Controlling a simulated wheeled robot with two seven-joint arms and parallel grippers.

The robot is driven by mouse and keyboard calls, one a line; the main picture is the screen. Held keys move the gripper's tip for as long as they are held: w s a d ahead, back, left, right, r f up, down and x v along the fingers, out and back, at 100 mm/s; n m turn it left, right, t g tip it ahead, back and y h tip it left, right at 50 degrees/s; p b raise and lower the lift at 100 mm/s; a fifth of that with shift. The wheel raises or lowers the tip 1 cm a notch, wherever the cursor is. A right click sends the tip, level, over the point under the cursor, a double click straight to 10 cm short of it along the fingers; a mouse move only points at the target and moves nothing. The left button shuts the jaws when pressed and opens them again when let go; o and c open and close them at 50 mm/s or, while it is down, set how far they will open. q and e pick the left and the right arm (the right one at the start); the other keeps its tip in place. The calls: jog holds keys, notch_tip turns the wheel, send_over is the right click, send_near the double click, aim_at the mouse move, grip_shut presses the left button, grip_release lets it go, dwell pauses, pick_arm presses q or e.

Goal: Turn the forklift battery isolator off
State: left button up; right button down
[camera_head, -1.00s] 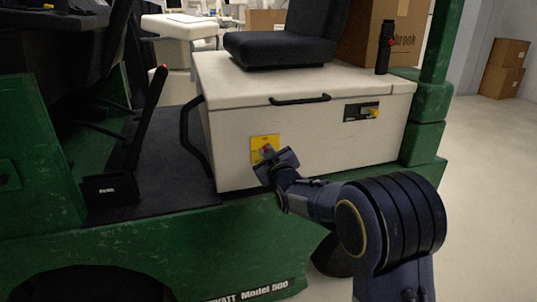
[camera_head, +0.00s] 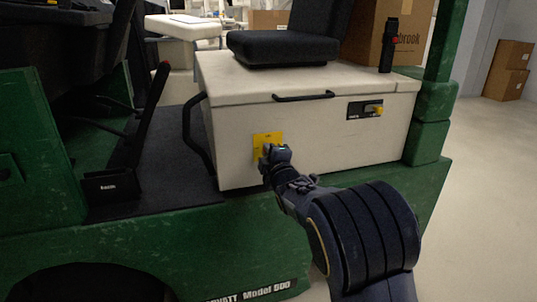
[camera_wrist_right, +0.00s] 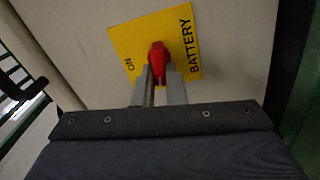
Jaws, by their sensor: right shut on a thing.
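The battery isolator is a yellow plate (camera_head: 268,139) on the front of the forklift's cream battery box, with a red handle (camera_wrist_right: 159,56) at its middle. In the right wrist view the yellow plate (camera_wrist_right: 124,40) shows the words "ON" and "BATTERY". My right gripper (camera_wrist_right: 159,78) is shut on the red handle, with a grey finger on each side. In the head view my right gripper (camera_head: 270,156) covers the lower part of the plate and hides the handle. My left gripper is not in view.
The cream battery box (camera_head: 310,140) carries a black seat (camera_head: 283,47) and a black lid handle (camera_head: 303,96). A small panel (camera_head: 365,110) sits at its upper right. The green forklift body (camera_head: 150,250) runs below; a black lever (camera_head: 152,110) stands left.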

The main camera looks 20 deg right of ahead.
jog(key=shift+a+f+n, duration=0.1)
jog(key=shift+f+n, duration=0.1)
jog(key=shift+n, duration=1)
jog(key=c, duration=1.5)
grip_release()
jog(key=shift+r, duration=0.1)
jog(key=s, duration=0.4)
jog(key=s+p, duration=0.1)
jog(key=s, duration=0.3)
jog(key=shift+d, duration=0.2)
